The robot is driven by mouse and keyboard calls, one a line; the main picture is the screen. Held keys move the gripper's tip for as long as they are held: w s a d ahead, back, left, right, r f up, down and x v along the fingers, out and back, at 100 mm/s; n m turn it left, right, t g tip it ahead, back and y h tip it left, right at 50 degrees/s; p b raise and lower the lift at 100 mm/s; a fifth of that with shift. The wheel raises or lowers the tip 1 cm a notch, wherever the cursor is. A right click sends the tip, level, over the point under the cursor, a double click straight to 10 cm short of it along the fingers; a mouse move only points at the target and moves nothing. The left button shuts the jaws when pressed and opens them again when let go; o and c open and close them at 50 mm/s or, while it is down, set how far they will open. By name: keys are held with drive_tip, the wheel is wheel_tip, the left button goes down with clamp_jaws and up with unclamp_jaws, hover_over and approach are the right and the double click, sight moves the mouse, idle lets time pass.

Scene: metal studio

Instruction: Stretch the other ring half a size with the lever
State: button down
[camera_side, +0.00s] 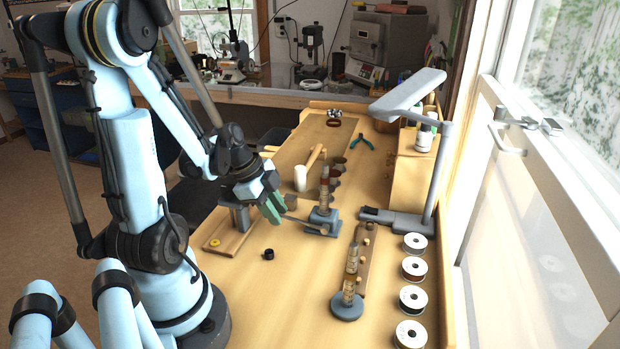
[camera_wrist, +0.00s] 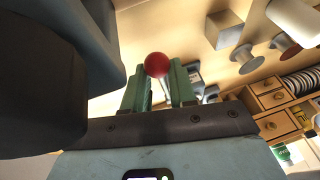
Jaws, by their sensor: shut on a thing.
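The ring stretcher (camera_side: 323,217) stands mid-bench, an upright stepped post on a blue-grey base. A thin lever (camera_side: 300,221) runs from beside my green fingertips toward that base. My gripper (camera_side: 272,208) is left of the stretcher, above the bench. In the wrist view, its green fingers (camera_wrist: 160,85) are shut on a red ball-shaped knob (camera_wrist: 157,65). The knob seems to be the lever's end; its join is hidden. A small dark ring-like piece (camera_side: 268,254) lies on the bench in front. A small yellow ring (camera_side: 215,242) lies on a wooden board (camera_side: 232,246). I cannot tell whether a ring is on the post.
A wooden strip with pegs (camera_side: 369,262) and a round-based stand (camera_side: 347,307) are to the right, beside several spools (camera_side: 412,268). A lamp (camera_side: 408,95) overhangs the right side. Pliers (camera_side: 362,142) lie behind. The front left bench is mostly clear.

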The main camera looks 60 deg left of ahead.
drive_tip(key=shift+r, duration=0.15)
drive_tip(key=shift+w+d+r+g+y, duration=0.25)
drive_tip(key=shift+r+g+y, duration=0.25)
drive_tip(key=shift+r+y, duration=0.15)
drive_tip(key=r+g+y, duration=0.1)
drive_tip(key=w+d+r+g+y, duration=0.1)
drive_tip(key=w+r+y, duration=0.1)
drive_tip(key=shift+d+r+m+g, duration=0.3)
drive_tip(key=shift+d+g, duration=0.1)
drive_tip(key=shift+w+d+r+g+y, duration=0.65)
drive_tip(key=shift+r+g+y, duration=0.15)
drive_tip(key=shift+g, duration=0.1)
drive_tip(key=shift+w+d+r, duration=0.25)
drive_tip(key=shift+w+d, duration=0.05)
drive_tip(key=shift+w, duration=0.05)
drive_tip(key=c, duration=0.9)
unclamp_jaws()
